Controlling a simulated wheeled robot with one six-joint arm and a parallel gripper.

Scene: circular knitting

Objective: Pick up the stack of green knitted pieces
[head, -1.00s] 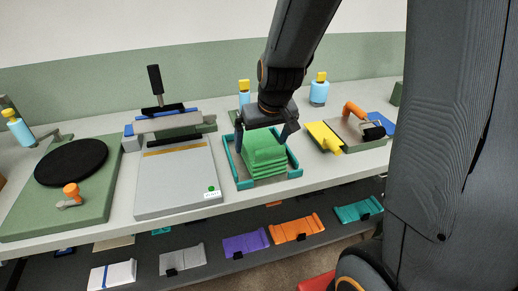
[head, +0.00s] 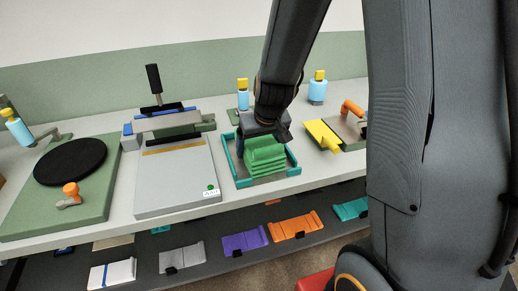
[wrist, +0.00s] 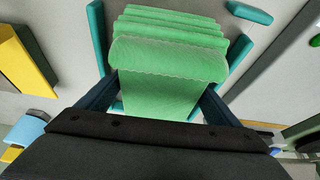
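The stack of green knitted pieces (head: 267,164) lies in a teal tray (head: 231,163) on the bench, its folded layers showing at the front. My gripper (head: 264,143) is over the rear part of the stack, pointing down into the tray. In the wrist view the stack (wrist: 170,60) lies between the two dark fingers of my gripper (wrist: 158,90), one at each side. The fingers are wide apart, with a narrow gap showing beside the cloth. The fingertips are partly hidden by the top layer.
A grey flat machine (head: 178,182) stands left of the tray, and a round black plate (head: 70,162) on a green base is farther left. A yellow-handled tool (head: 322,134) and bottles (head: 317,90) stand to the right and behind. Coloured pieces (head: 296,229) lie on the lower shelf.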

